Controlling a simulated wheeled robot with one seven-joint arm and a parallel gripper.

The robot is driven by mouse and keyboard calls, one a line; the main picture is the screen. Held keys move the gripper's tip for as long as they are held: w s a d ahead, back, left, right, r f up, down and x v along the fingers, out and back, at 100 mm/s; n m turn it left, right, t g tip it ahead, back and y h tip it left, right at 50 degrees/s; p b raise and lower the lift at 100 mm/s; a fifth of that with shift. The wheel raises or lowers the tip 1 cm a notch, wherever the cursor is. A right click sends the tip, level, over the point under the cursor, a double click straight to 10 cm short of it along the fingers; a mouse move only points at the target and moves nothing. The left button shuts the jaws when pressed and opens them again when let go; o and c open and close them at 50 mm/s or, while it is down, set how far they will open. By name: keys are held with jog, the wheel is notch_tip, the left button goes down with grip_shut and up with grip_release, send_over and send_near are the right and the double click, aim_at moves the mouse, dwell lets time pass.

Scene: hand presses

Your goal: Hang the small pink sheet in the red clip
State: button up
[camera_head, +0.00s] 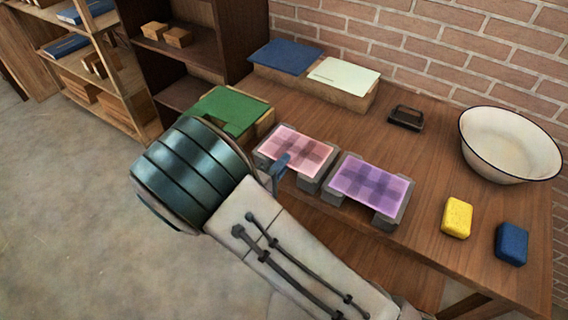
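A small pink sheet (309,143) with a darker plaid pattern lies flat on a grey block (310,184) near the middle of the table. My gripper (281,168) is at the near left edge of this sheet, partly hidden behind my arm. Only a bluish finger part of it shows, so I cannot tell whether it is open or shut, or whether it touches the sheet. No red clip can be seen in this view.
A purple sheet (372,185) lies on another grey block just to the right. A green sheet (228,108), a blue sheet (284,55) and a pale sheet (343,75) lie on wooden blocks.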

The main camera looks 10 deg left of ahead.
jog(key=shift+w, duration=0.15)
grip_shut()
jog(key=shift+d+r+p, duration=0.1)
jog(key=shift+r+p, duration=0.35)
jog(key=shift+r, duration=1.15)
jog(key=shift+f, duration=0.1)
jog(key=r+b+v, duration=0.2)
jog(key=r+v, duration=0.1)
jog(key=v, duration=1.9)
